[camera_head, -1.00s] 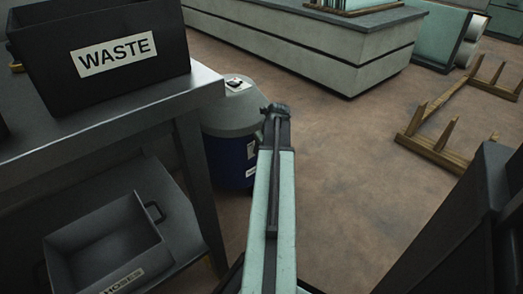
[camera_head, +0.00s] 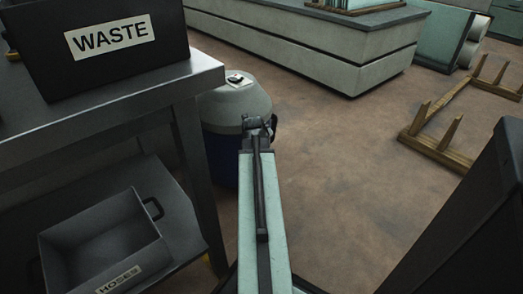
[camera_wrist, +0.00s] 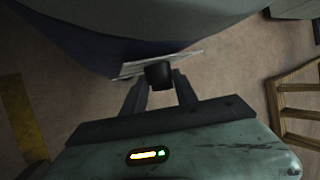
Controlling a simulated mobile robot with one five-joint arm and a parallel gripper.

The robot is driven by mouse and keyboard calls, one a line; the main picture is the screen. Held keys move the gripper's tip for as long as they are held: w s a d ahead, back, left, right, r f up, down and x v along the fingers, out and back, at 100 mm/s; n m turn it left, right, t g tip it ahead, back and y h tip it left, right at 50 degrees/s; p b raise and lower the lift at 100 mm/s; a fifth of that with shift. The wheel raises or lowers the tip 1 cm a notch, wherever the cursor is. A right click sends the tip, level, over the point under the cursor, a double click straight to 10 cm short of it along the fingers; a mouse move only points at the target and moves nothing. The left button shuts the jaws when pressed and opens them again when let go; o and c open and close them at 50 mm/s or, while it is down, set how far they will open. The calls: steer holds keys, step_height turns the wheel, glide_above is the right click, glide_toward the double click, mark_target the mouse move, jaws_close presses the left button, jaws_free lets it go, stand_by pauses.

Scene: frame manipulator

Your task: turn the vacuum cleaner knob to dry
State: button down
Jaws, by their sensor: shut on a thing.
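The vacuum cleaner (camera_head: 230,104), a drum with a grey domed top and a dark blue body, stands on the floor beside the metal bench. It fills the upper left of the wrist view (camera_wrist: 90,45). A small black knob (camera_wrist: 158,75) shows there in front of a pale plate (camera_wrist: 150,64) at the vacuum's side. My gripper (camera_wrist: 159,82) is shut on this knob, with a dark finger on either side. The plate's markings are too small to read, so I cannot tell the knob's setting. In the head view my arm hides the knob and fingers.
The bench (camera_head: 100,115) with a black WASTE bin (camera_head: 60,60) stands left, close to the vacuum. A HOSES tray (camera_head: 110,240) sits on its lower shelf. A long pale counter (camera_head: 300,45) is behind. A wooden frame (camera_head: 425,145) lies right. The floor between is clear.

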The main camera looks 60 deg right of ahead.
steer(key=shift+w+a+f+h+b, duration=0.2)
steer(key=shift+w+a+h+b, duration=0.05)
steer(key=shift+h+b, duration=0.5)
steer(key=shift+r, duration=0.1)
steer(key=c, duration=1)
jaws_free()
steer(key=shift+n, duration=0.3)
steer(key=shift+o, duration=0.2)
steer(key=shift+d, duration=0.1)
